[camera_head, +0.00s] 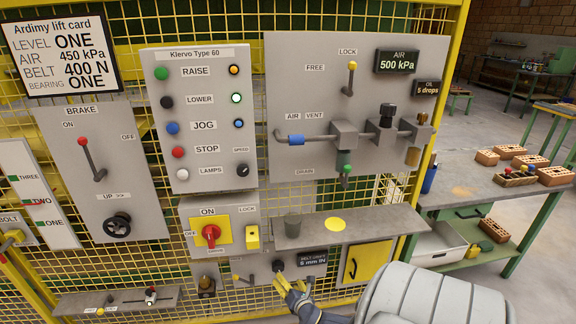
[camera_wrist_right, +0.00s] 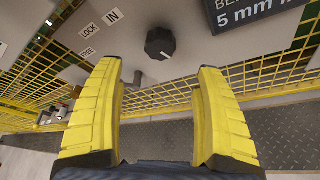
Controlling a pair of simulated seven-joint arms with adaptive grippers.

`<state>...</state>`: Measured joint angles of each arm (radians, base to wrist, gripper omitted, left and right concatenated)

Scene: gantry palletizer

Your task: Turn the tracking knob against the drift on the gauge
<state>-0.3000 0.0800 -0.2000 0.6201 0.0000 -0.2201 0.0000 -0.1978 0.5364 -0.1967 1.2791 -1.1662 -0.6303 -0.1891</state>
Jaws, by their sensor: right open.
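The tracking knob is a small black knob with a white pointer line (camera_wrist_right: 160,43), on a grey panel low on the fence; it also shows in the head view (camera_head: 278,265). The belt drift gauge (camera_head: 312,260) is a dark display to its right, reading "5 mm IN" or "6 mm IN"; its corner shows in the right wrist view (camera_wrist_right: 245,14). My right gripper (camera_head: 292,284) has yellow fingers and is open and empty, just below and in front of the knob. In the wrist view the knob lies beyond the gap between the fingertips (camera_wrist_right: 160,70), apart from both. My left gripper is out of view.
A small lever (camera_wrist_right: 134,80) sticks out left of the knob, near the left finger. A yellow door (camera_head: 362,262) is at the right. Yellow mesh surrounds the panels.

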